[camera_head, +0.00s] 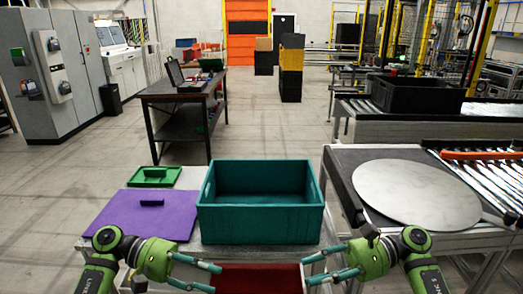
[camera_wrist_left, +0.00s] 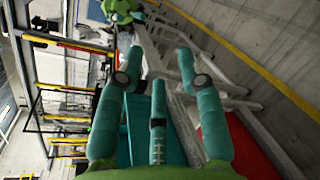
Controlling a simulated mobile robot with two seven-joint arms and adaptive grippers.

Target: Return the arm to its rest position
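My left gripper (camera_head: 215,278) comes in from the lower left of the head view. Its teal fingers are spread apart with nothing between them. In the left wrist view the fingers of this gripper (camera_wrist_left: 160,75) also stand apart and hold nothing. My right gripper (camera_head: 305,271) comes in from the lower right, fingers apart and empty. Both grippers are low at the near edge, on either side of a red surface (camera_head: 258,280). An open teal crate (camera_head: 262,222) stands just beyond them on the table and looks empty.
Left of the crate lie a purple panel (camera_head: 140,218) with a handle and a green lid (camera_head: 154,176). At right, a grey round plate (camera_head: 416,194) lies by a roller conveyor. A black crate (camera_head: 418,95) stands on the conveyor behind. A dark workbench (camera_head: 183,96) stands further back at left.

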